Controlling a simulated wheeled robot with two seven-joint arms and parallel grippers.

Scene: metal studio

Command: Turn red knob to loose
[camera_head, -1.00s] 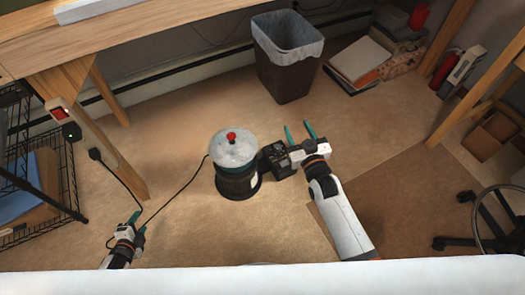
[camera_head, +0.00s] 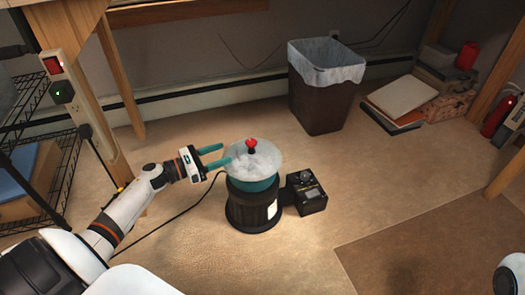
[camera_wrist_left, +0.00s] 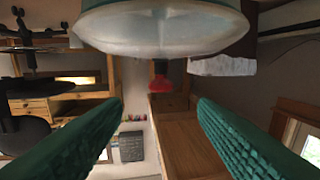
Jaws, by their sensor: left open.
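The red knob (camera_head: 252,144) stands upright on the centre of a round, cloudy translucent lid (camera_head: 262,168). The lid tops a teal and black drum-shaped machine (camera_head: 246,208) on the floor. My left gripper (camera_head: 225,154) comes in from the left at lid height, open and empty, its teal fingers pointing at the knob from its left. In the left wrist view the knob (camera_wrist_left: 161,84) shows upside down below the lid (camera_wrist_left: 165,38), between the open fingers and beyond their tips. My right gripper is out of view.
A black control box (camera_head: 306,194) adjoins the machine's right side. A cable runs left from the machine. A waste bin (camera_head: 325,95) stands behind, and a wire rack (camera_head: 35,150) and wooden desk leg (camera_head: 88,95) are at left.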

